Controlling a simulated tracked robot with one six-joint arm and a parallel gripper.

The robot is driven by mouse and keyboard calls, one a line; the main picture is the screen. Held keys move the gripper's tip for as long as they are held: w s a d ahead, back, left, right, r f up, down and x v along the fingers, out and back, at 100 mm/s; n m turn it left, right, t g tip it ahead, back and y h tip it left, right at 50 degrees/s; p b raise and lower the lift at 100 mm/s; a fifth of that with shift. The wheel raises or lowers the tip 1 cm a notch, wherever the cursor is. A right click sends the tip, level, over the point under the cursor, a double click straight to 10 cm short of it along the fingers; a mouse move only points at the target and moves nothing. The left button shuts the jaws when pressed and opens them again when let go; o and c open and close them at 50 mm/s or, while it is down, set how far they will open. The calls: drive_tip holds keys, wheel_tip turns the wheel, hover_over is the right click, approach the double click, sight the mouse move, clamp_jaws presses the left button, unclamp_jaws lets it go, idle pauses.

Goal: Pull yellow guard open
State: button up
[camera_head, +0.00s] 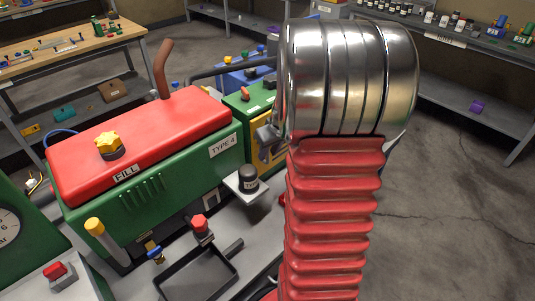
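A yellow framed part (264,152), which looks like the yellow guard, is on the front of a small green box (250,102). My arm's red bellows and silver joint stand close in front and hide its right side. A grey metal piece (268,131) juts out left of the silver joint, at the upper edge of the yellow part. It may be part of my gripper. I cannot tell whether it touches the guard. The fingers are not clear, and the rest of the gripper is hidden behind my arm.
A green machine with a red lid (145,138) and yellow cap (109,145) stands at left. Shelves line the back. Open floor (440,215) lies at right.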

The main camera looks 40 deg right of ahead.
drive_tip(key=shift+w+f, duration=0.25)
drive_tip(key=shift+f, duration=0.4)
drive_tip(key=shift+c, duration=0.3)
clamp_jaws()
